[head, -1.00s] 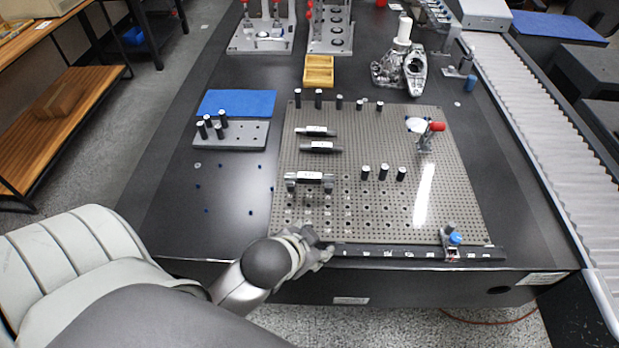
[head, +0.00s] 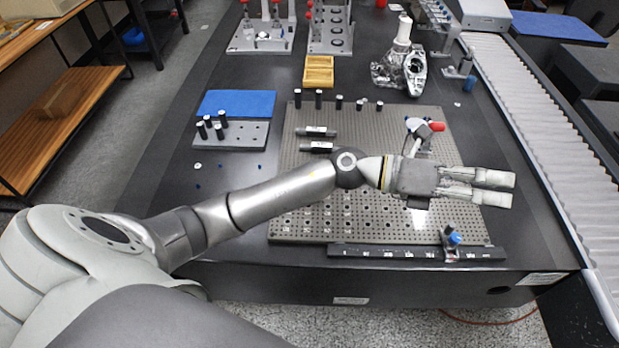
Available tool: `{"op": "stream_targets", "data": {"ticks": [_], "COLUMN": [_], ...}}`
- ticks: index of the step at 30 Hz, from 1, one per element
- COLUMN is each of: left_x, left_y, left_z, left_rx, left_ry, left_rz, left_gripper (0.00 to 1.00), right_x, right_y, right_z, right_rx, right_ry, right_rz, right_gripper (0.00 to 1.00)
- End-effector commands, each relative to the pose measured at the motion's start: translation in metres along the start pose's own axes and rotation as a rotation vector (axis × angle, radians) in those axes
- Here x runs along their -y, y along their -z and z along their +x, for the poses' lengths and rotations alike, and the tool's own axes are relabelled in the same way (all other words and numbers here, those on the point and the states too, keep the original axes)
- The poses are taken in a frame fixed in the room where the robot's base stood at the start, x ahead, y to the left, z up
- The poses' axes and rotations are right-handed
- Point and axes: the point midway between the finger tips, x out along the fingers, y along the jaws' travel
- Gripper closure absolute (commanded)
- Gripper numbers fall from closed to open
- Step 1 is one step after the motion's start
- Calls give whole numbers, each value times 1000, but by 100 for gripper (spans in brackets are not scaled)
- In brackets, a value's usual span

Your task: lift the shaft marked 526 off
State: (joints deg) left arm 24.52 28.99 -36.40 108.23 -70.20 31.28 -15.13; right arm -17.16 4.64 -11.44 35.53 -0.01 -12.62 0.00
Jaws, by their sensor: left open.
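Two dark shafts with white labels lie on the perforated grey plate (head: 350,225): a far shaft (head: 318,132) and a nearer shaft (head: 316,147). Their label numbers are too small to read, so I cannot tell which is 526. The spot where a third labelled shaft lay on two supports is hidden behind my left arm. My left gripper (head: 508,190) is open, with nothing seen between its fingers. It hangs past the plate's right side, pointing right, away from the shafts. My right gripper is not in view.
A red-handled clamp (head: 437,126) stands just behind my left gripper. A black scale bar (head: 385,252) with a blue-knobbed stop (head: 453,237) runs along the plate's front. Dark pins (head: 318,98) stand at the plate's back. A conveyor (head: 535,110) runs along the right.

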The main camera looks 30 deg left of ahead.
Motion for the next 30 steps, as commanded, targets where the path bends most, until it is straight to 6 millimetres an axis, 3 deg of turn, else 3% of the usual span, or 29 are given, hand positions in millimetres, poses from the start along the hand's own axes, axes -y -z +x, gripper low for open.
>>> {"op": "stream_targets", "data": {"ticks": [4,8,11,15,18,21,26,30], "left_x": [-40,-87,-122,-156,-164,-162,-157,-167], "left_y": [33,47,43,15,-11,-33,-48,-39], "left_z": [-15,-57,-105,-187,-243,-285,-319,-327], "left_rx": [-352,-661,-895,-1198,-1369,-1489,-1579,-1594], "left_ry": [-108,-244,-376,-587,-731,-841,-928,-937], "left_rz": [236,389,468,509,489,452,404,394], "left_gripper": [47,47,47,47,47,47,47,47], "right_x": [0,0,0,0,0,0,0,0], "right_y": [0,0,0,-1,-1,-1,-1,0], "right_z": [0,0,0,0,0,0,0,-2], "right_rx": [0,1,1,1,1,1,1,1], "right_ry": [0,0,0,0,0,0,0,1], "right_rz": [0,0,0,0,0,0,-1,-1], "right_gripper": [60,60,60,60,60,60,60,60]}}
